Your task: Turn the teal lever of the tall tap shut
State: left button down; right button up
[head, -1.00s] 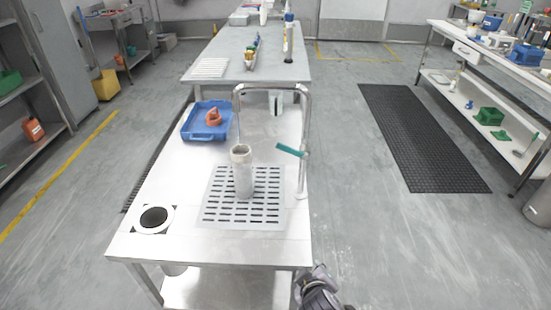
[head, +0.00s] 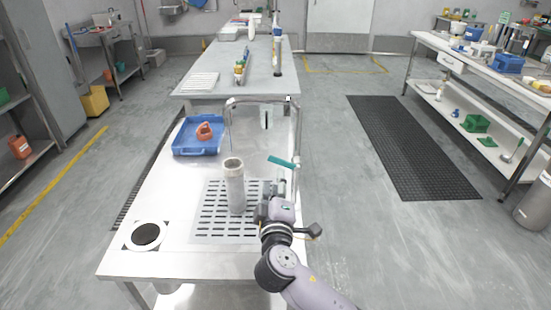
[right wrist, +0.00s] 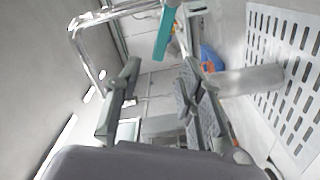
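The tall tap (head: 298,135) is a shiny bent metal pipe at the right edge of the steel table, arching over it. Its teal lever (head: 281,162) sticks out to the left from the upright pipe, slightly tilted. My right gripper (head: 270,190) is just below and in front of the lever, partly hidden by its own arm. In the right wrist view its fingers (right wrist: 160,80) are spread, with nothing between them. The lever (right wrist: 164,33) lies beyond the fingertips there, near the top, with the tap pipe (right wrist: 82,48) to the left. My left gripper is not in view.
A grey cylinder (head: 235,190) stands upright on the slotted drain plate (head: 211,210), close left of my right gripper. A blue tray (head: 184,151) with an orange object (head: 204,131) is farther back. A white ring with a dark hole (head: 146,235) is at front left.

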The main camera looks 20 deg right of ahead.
aim_at(276, 162)
jog(key=x, duration=1)
jog(key=shift+p, duration=0.35)
grip_shut()
jog(key=shift+f, duration=0.1)
